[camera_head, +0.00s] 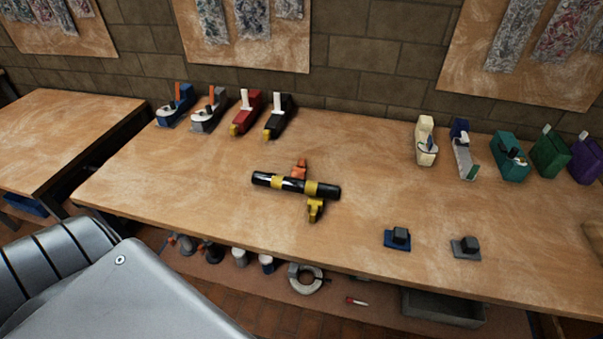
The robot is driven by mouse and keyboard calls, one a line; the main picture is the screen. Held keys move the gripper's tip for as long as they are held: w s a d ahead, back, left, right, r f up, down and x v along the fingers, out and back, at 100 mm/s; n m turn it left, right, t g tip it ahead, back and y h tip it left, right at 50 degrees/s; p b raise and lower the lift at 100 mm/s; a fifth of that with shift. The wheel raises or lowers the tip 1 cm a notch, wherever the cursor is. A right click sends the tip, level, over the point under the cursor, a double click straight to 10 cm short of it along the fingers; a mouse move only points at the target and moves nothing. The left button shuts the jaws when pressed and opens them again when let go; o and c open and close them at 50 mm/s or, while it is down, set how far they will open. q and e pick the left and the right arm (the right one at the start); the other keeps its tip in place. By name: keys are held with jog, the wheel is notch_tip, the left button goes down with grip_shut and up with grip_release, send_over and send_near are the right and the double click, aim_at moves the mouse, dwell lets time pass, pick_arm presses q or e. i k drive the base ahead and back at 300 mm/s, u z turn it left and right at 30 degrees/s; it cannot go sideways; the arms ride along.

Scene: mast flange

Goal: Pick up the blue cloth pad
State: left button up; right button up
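The blue cloth pad (397,246) lies flat on the wooden workbench (330,235), right of centre near the front edge. A dark block-shaped grip (401,235) sits on top of it. A similar grey pad (465,252) with a dark block lies a little to its right, apart from it. Neither of my grippers shows in the head view, so I cannot see whether they are open or shut.
A black tube with yellow bands (295,186) lies mid-bench on orange and yellow supports. Coloured tools and holders line the back, including a red one (245,115) and a green one (510,157). A lower shelf (330,298) holds several items. Bench around the pad is clear.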

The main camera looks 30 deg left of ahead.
aim_at(398, 239)
jog(key=z, duration=2.15)
jog(key=i, duration=2.45)
jog(key=u, duration=3.25)
jog(key=i, duration=0.5)
jog(key=u, duration=0.1)
